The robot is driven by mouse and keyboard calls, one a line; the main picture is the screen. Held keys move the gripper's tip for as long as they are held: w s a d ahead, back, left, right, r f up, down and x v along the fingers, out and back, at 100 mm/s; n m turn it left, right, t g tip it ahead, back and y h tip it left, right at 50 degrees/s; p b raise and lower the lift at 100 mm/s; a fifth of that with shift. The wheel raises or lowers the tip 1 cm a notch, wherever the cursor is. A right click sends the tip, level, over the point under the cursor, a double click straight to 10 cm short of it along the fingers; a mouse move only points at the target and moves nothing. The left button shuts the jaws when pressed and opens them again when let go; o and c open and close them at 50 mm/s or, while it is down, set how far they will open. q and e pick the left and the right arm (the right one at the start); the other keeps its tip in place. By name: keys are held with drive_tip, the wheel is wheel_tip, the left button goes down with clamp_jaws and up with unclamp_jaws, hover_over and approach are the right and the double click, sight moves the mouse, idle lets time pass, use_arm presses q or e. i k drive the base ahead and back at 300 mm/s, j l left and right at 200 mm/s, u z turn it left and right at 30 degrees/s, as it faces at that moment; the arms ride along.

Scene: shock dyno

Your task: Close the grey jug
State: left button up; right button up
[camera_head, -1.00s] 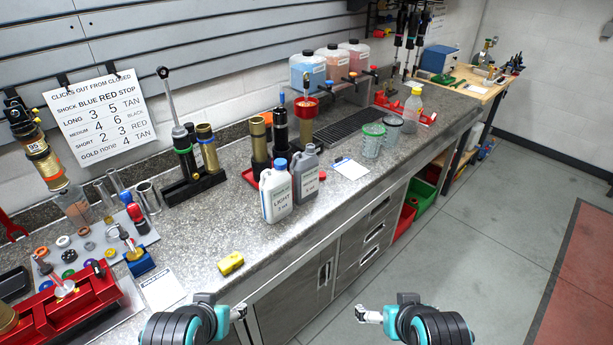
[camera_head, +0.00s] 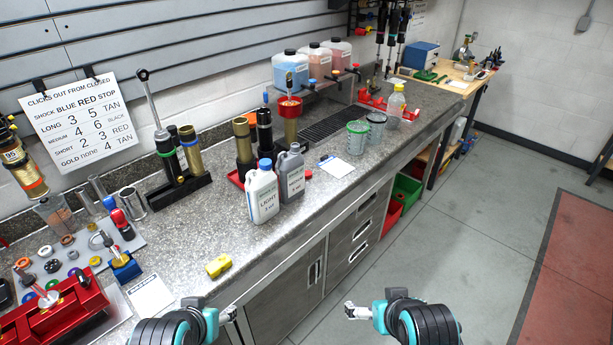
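The grey jug (camera_head: 290,175) stands upright on the granite-look counter, just right of and behind a white jug (camera_head: 262,194) with a blue cap. The grey jug's mouth is grey and small in view; I cannot tell whether a cap is on it. No loose cap for it can be made out. My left gripper (camera_head: 229,314) is low in front of the counter edge, away from both jugs. My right gripper (camera_head: 350,311) is over the floor in front of the cabinets, also away from the jugs. Both seem empty; their finger opening is unclear.
A yellow block (camera_head: 218,265) lies near the counter's front edge. The counter (camera_head: 215,225) left of the white jug is clear.

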sight(290, 166)
drive_tip(key=i+l+u, duration=0.1)
drive_tip(key=u, duration=0.55)
drive_tip(key=i+l+u, duration=0.2)
drive_tip(key=l+u, duration=0.2)
drive_tip(key=l, duration=0.6)
drive_tip(key=l+u, duration=0.4)
drive_tip(key=l, duration=1.8)
drive_tip(key=i, duration=0.05)
